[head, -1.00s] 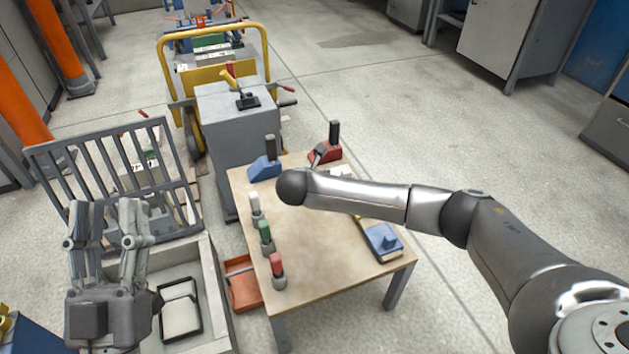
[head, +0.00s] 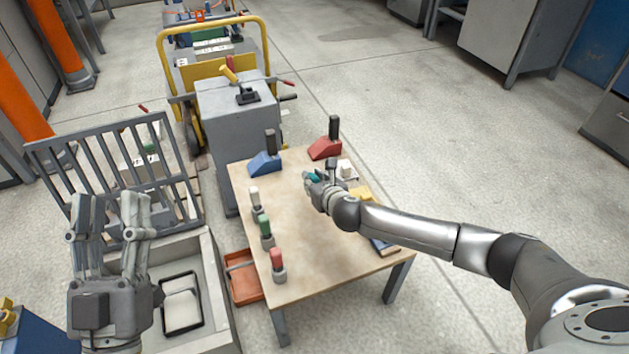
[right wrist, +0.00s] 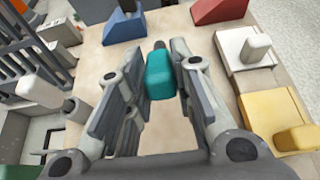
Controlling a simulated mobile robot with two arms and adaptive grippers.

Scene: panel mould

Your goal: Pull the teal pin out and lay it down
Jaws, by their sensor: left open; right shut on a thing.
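The teal pin (right wrist: 160,76) is between the fingers of my right gripper (right wrist: 159,60), which is shut on it. A dark grey end shows beyond the teal part in the right wrist view. In the head view the teal pin (head: 313,177) is a small patch at the fingertips of my right gripper (head: 309,180), over the middle back of the table (head: 330,245). I cannot tell whether its lower end touches anything. My left gripper (head: 108,205) is open and empty, fingers up, left of the table.
White (head: 254,196), green (head: 264,226) and red (head: 276,260) pins stand in grey sockets along the table's left edge. Blue (head: 265,162) and red (head: 325,148) wedges stand at the back. White (head: 346,170) and yellow (head: 361,192) blocks are at the right. The table's front middle is bare.

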